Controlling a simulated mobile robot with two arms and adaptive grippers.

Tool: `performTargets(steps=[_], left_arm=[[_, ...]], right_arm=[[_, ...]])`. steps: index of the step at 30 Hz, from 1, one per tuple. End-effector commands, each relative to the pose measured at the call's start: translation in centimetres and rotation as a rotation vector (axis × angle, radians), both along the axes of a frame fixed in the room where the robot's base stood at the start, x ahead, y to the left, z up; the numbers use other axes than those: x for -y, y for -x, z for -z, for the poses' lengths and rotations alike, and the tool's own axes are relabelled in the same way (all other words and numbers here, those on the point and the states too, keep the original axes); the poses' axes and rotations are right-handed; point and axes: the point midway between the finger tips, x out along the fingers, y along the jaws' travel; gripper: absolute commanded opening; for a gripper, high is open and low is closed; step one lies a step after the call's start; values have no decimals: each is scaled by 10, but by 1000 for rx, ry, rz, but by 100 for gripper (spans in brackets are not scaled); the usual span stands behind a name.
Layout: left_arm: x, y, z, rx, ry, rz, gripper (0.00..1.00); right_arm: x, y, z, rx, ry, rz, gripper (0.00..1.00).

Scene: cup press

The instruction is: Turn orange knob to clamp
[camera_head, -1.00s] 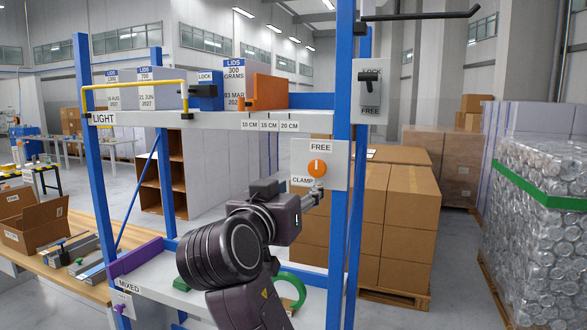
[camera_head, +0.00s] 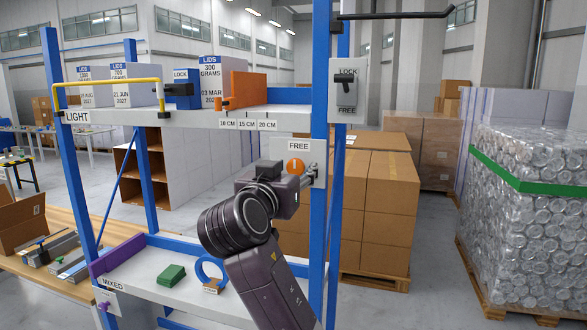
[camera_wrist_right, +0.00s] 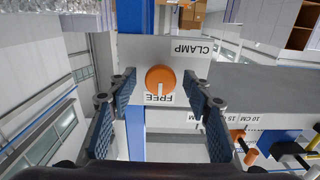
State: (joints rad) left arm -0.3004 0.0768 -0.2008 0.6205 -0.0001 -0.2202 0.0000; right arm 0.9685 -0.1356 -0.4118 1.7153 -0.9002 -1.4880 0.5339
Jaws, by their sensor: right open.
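The orange knob (camera_head: 295,166) is on a white panel (camera_head: 304,148) fixed to the blue rack post. The panel carries the words FREE and CLAMP; in the head view CLAMP is hidden behind my right arm. In the right wrist view, upside down, the orange knob (camera_wrist_right: 160,80) sits between my right gripper's fingers, its white mark toward FREE. My right gripper (camera_wrist_right: 160,100) is open, with a finger to each side of the knob and gaps between. In the head view my right gripper (camera_head: 312,174) is just in front of the panel, partly hidden by its wrist. My left gripper is not in view.
A LOCK/FREE switch (camera_head: 345,83) is on the post to the upper right. The upper shelf (camera_head: 200,120) holds lid boxes and an orange block (camera_head: 248,87). The lower shelf (camera_head: 145,284) holds a green block (camera_head: 171,275) and a blue ring (camera_head: 209,268).

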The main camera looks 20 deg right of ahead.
Motion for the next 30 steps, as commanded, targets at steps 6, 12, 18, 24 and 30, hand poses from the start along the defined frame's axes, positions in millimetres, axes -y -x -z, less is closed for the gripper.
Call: performTargets(steps=[6,12,18,24,30], left_arm=[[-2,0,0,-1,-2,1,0],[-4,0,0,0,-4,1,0],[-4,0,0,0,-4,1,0],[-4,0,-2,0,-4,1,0],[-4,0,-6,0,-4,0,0]], right_arm=[[0,0,0,-1,1,0,26],[0,0,0,-1,1,-1,4],[-1,0,0,-8,12,-1,4],[-1,0,0,-47,70,-1,4],[-1,0,-1,-126,188,-1,4]])
